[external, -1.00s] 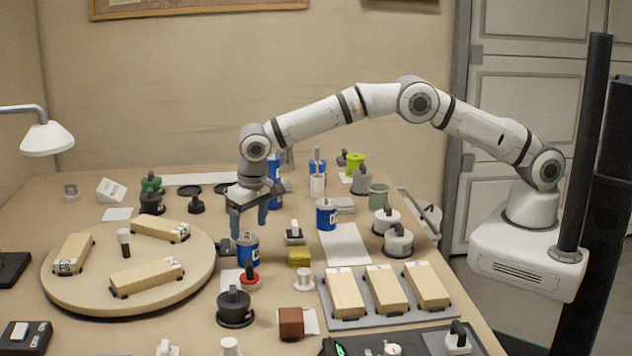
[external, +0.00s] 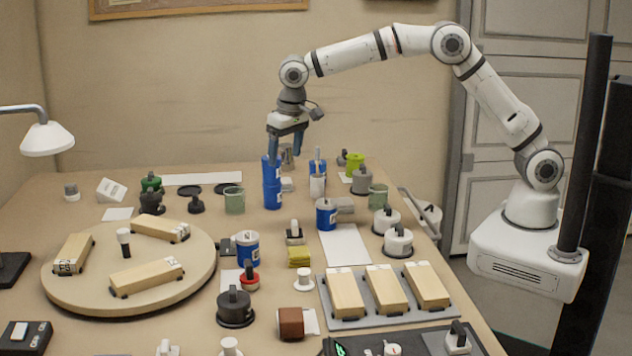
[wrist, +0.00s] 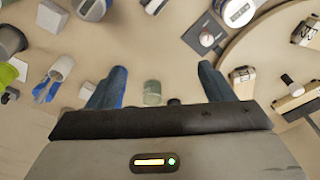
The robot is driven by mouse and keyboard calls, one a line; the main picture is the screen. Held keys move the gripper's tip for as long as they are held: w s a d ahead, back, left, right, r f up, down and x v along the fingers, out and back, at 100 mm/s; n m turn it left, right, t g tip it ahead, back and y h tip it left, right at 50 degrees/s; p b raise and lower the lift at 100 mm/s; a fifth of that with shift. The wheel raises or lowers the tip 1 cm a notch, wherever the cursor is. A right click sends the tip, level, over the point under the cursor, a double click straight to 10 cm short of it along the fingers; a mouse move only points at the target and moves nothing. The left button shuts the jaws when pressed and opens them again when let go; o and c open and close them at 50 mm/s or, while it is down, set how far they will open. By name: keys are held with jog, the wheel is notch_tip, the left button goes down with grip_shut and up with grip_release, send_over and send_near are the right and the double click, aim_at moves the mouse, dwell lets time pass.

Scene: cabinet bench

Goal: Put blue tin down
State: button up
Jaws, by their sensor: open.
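Several blue tins with white labels stand on the bench. One blue tin (external: 248,249) is upright beside the round board, and another (external: 326,214) stands farther right. A tall blue stack (external: 272,192) stands at the back, just under my gripper in the picture. My gripper (external: 287,148) is open and raised over the back of the bench. Its left finger overlaps the stack's top in the external view; I cannot tell if they touch. In the wrist view the fingers (wrist: 158,80) are apart with no tin held between them. Tin tops (wrist: 237,12) show at that view's upper edge.
A round wooden board (external: 75,285) carries wooden blocks at left. A green glass (external: 234,200) stands near the blue stack. Black-knobbed weights, a yellow block (external: 299,257) and a grey tray (external: 355,321) crowd the front. A white sheet (external: 344,246) lies bare.

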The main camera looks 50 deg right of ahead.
jog(key=s+d+r, duration=0.2)
jog(key=s+d, duration=0.2)
jog(key=d, duration=0.4)
jog(key=s+d+r, duration=0.3)
jog(key=d, duration=0.5)
jog(key=s+d+r, duration=0.2)
jog(key=s+d, duration=0.2)
jog(key=d, duration=0.4)
jog(key=s+d+f, duration=0.2)
jog(key=s+d, duration=0.4)
jog(key=s, duration=0.3)
jog(key=s+d+f, duration=0.2)
jog(key=s+d, duration=0.4)
jog(key=s, duration=0.4)
jog(key=shift+s+d+f+t, duration=0.25)
jog(key=shift+d+t, duration=0.05)
jog(key=shift+r, duration=0.1)
jog(key=shift+w+p+v, duration=0.25)
jog(key=shift+p+v, duration=0.85)
